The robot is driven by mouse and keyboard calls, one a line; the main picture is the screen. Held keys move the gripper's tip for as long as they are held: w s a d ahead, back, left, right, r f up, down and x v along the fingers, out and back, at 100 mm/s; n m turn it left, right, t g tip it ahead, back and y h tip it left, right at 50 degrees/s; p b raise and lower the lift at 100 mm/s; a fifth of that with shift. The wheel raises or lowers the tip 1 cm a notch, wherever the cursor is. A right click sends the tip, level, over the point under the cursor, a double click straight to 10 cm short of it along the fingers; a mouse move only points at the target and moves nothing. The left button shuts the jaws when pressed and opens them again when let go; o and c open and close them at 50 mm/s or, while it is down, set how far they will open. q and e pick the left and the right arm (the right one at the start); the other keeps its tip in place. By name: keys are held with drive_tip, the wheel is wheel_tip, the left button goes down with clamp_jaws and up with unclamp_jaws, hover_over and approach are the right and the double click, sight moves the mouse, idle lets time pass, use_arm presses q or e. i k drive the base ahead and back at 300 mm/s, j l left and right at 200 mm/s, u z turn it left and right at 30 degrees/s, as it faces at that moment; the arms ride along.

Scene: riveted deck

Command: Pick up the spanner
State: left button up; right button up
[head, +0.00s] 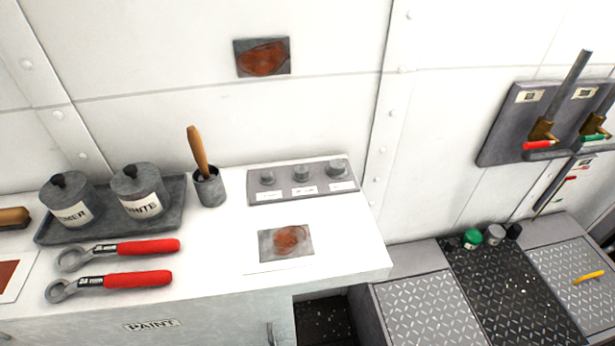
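Two spanners with grey ring heads and red handles lie side by side on the white cabinet top at the left of the head view. The farther spanner (118,252) and the nearer spanner (108,284) both have their heads to the left and red grips to the right. Each has a small dark label by its handle; the nearer label seems to read 24 mm, the farther is too small to read. They lie apart, with nothing on them. Neither of my grippers shows in this view.
Behind the spanners a grey tray (75,235) holds two lidded pots. A cup with a wooden-handled tool (205,180), a panel with three knobs (302,182) and a rust-marked plate (287,243) share the white top (225,265). Lower grey decking (430,310) lies right.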

sight(168, 245)
drive_tip(key=u, duration=1.45)
drive_tip(key=i+j+z, duration=0.1)
drive_tip(key=j+z, duration=0.3)
drive_tip(key=j, duration=0.2)
drive_tip(key=j+z, duration=0.4)
drive_tip(key=j, duration=0.25)
drive_tip(key=j+z, duration=0.4)
drive_tip(key=j, duration=0.25)
